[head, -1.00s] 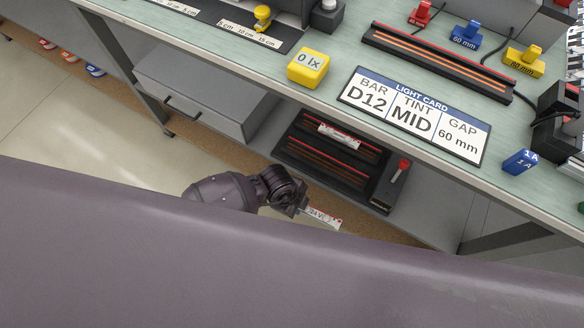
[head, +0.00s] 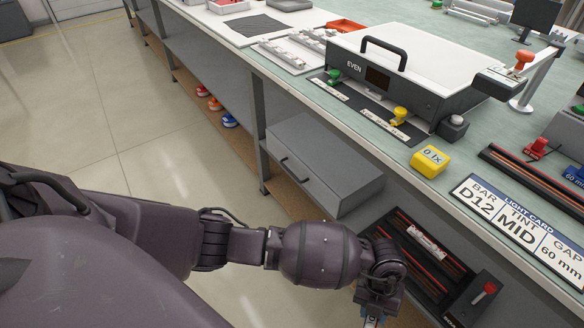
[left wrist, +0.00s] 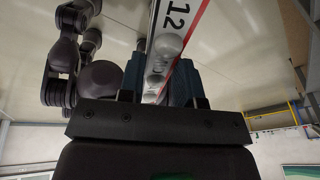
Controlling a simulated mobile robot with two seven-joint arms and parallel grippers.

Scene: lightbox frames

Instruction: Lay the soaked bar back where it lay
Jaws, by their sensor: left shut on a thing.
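My left gripper (head: 373,308) is at the bottom edge of the head view, low in front of the bench. It is shut on a white bar (head: 370,322), of which only a small end shows there. In the left wrist view the bar (left wrist: 183,22) has a red edge and a black "12", its start cut off, and stands between the fingers of the left gripper (left wrist: 158,85). Several pale bars (head: 308,40) lie on white mats on the bench top, at the back. My right gripper is not in view.
A black rack with glowing strips (head: 405,262) sits on the lower shelf, with another bar (head: 427,241) on it. A grey drawer box (head: 325,165) stands left of it. The light box (head: 400,65), yellow block (head: 430,161) and light card (head: 510,212) stand on the bench.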

